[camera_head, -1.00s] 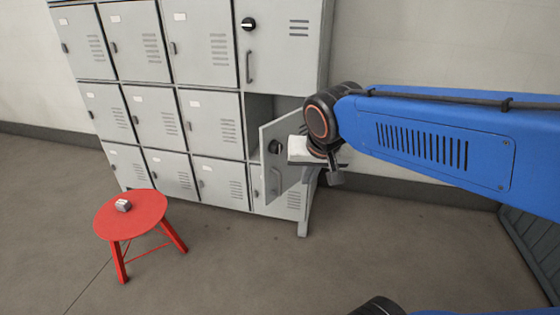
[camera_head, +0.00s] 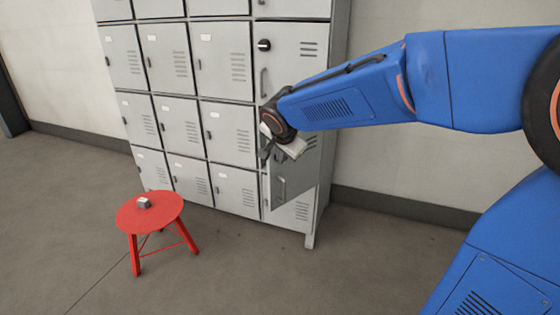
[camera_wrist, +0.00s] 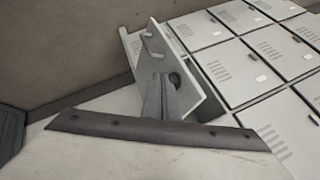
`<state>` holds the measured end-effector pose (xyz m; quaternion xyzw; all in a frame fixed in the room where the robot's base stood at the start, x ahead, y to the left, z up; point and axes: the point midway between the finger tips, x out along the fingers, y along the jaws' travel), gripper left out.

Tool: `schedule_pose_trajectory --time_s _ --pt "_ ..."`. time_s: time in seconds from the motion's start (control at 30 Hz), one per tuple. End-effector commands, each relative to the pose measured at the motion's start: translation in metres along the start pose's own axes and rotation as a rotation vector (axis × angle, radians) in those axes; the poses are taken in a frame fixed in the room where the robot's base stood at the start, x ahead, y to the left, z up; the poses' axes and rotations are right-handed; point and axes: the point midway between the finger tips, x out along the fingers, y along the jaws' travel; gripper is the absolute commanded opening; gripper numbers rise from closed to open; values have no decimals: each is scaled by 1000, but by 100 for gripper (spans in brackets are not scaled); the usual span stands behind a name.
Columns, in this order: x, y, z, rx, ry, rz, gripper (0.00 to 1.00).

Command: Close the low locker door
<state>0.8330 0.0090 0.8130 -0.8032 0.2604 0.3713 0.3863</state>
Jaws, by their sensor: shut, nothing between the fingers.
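The low locker door (camera_head: 296,182) is in the right-hand column of the grey lockers, under a tall door. It stands partly open, with its free edge toward the left. Its handle (camera_head: 281,190) shows in the head view. My gripper (camera_head: 264,158) is at the door's upper left, and my wrist hides the door's top and most of the opening. In the wrist view, my gripper (camera_wrist: 158,78) is shut and empty, with its fingers overlapping the view of the door (camera_wrist: 180,48). I cannot tell whether they touch it. A dark gap shows beside the door.
The other locker doors (camera_head: 180,122) look shut. A red stool (camera_head: 150,212) with a small grey block (camera_head: 144,202) on it stands at the left front. The floor between the stool and my arm is clear. A bare wall is behind the lockers.

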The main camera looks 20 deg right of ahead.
Motion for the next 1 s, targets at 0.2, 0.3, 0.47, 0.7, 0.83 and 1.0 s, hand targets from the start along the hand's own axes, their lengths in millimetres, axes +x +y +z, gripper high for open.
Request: schedule_pose_trajectory --time_s 0.2,0.3,0.47,0.7,0.83,1.0 --pt "36 2 0 -1 -1 5 0" --pt "53 2 0 -1 -2 5 0" --pt "80 2 0 0 -1 5 0" --pt "101 -19 0 -1 -1 1 0" --pt "106 -28 0 -2 -1 2 0" --pt "109 -34 0 -1 -1 2 0"
